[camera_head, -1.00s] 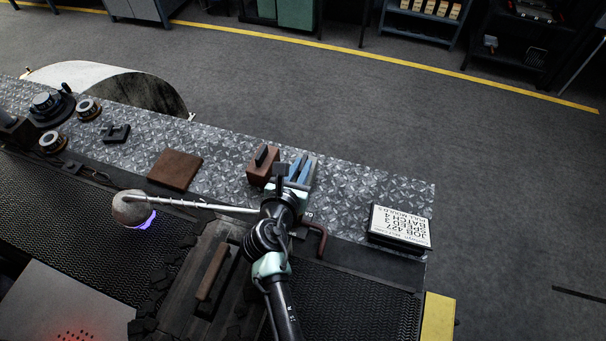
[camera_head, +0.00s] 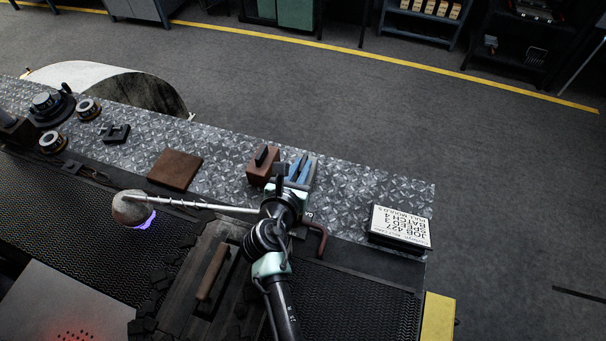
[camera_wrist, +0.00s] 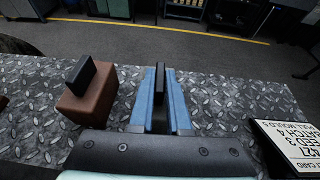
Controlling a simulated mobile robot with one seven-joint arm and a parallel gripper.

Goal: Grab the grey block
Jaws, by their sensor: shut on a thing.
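My gripper (camera_wrist: 161,98) has blue fingers that point away over the patterned metal bench top. They are closed on a dark grey block (camera_wrist: 160,88), which stands upright between them. In the head view my gripper (camera_head: 301,171) is over the right half of the bench, just right of a brown block, and the arm hides much of what it holds. Whether the grey block touches the bench top, I cannot tell.
The brown block (camera_wrist: 91,97) with a black upright piece (camera_wrist: 80,73) on it stands close left of my gripper. A lettered sign (camera_head: 400,226) is to the right. A flat brown plate (camera_head: 175,170) lies left. A rod with a round end (camera_head: 133,209) crosses near my wrist.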

